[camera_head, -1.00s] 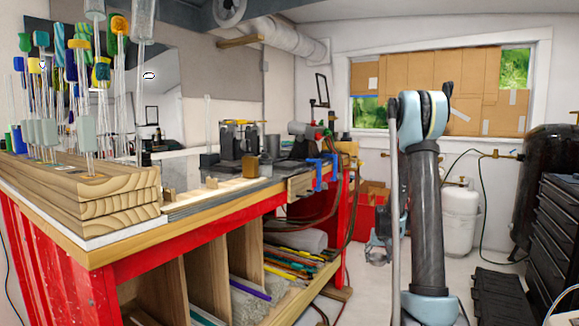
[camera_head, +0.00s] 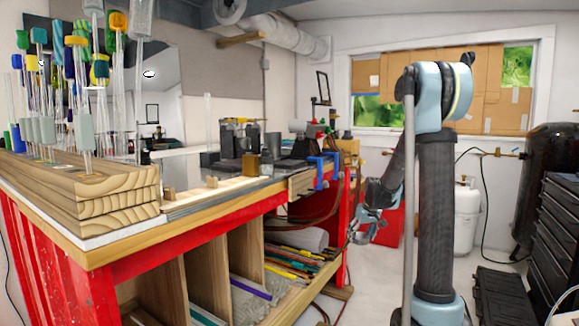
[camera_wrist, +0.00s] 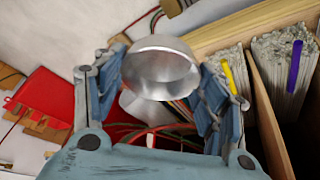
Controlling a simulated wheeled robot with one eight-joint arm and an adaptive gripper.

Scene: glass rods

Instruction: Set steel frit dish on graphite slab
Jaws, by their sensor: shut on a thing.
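The steel frit dish (camera_wrist: 160,68) is a shiny silver round cup in the wrist view. It sits between the two fingers of my gripper (camera_wrist: 165,85), which is shut on it. In the head view my gripper (camera_head: 368,226) hangs off the right end of the bench, beyond its red leg and below the top. The dish cannot be made out there. Dark flat pieces (camera_head: 228,165) lie on the far part of the bench top; I cannot tell which one is the graphite slab.
The bench (camera_head: 200,212) has stacked wooden blocks with glass rods (camera_head: 105,190) at its near left. Shelves with coloured rods (camera_head: 290,262) are below. A black tool chest (camera_head: 558,235) stands at right.

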